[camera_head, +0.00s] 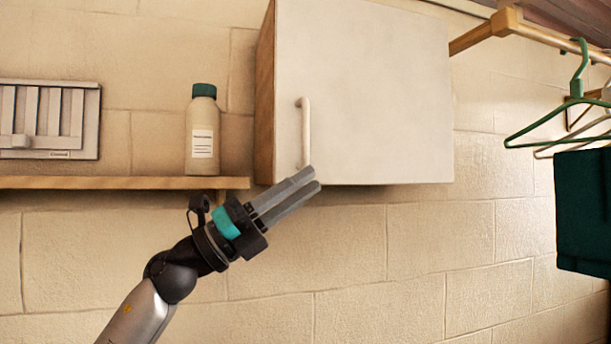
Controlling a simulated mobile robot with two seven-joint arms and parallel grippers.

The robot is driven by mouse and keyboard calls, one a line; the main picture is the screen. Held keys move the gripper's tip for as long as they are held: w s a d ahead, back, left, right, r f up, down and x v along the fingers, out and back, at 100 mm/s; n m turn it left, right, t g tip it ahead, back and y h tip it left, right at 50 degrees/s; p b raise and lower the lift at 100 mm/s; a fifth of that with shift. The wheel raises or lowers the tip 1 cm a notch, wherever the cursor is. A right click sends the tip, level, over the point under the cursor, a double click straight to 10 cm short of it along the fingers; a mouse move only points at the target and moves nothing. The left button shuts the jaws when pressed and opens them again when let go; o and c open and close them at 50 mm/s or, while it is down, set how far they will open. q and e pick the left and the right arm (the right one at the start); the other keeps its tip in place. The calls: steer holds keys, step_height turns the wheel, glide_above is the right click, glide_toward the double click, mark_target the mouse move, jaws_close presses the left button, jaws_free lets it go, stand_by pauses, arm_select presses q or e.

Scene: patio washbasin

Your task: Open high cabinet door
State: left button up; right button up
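The high cabinet (265,95) hangs on the wall in the upper middle of the head view. Its white door (375,95) looks shut. A vertical white bar handle (305,130) is on the door's left side. My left gripper (316,178) reaches up from the lower left, with its fingertips at the handle's lower end, which they partly cover. Whether they touch the handle is unclear. The two grey fingers lie close together in this view, and the gap between them cannot be judged. My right gripper is not in view.
A wooden shelf (110,183) left of the cabinet holds a bottle with a green cap (203,130). A wall vent (50,120) is further left. On the right, a wooden rail (500,25) carries a green hanger (575,105) and dark green cloth (583,210). The wall below the cabinet is clear.

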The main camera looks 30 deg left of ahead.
mark_target(305, 155)
arm_select(q)
steer(key=s+r+m+g, duration=0.3)
steer(key=s+r+m, duration=0.3)
steer(key=m, duration=0.1)
steer(key=s+a+r+t+y, duration=0.1)
steer(key=s+a+r+y, duration=0.2)
steer(key=s+a+y, duration=0.5)
steer(key=shift+n+y, duration=0.3)
steer(key=shift+n, duration=0.1)
steer(key=p+x, duration=0.2)
steer(key=x, duration=0.3)
steer(key=p+x, duration=0.2)
steer(key=x, duration=0.4)
steer(key=p+x, duration=0.3)
steer(key=x, duration=0.3)
steer(key=shift+w+a, duration=0.2)
steer(key=shift+w, duration=0.2)
jaws_close()
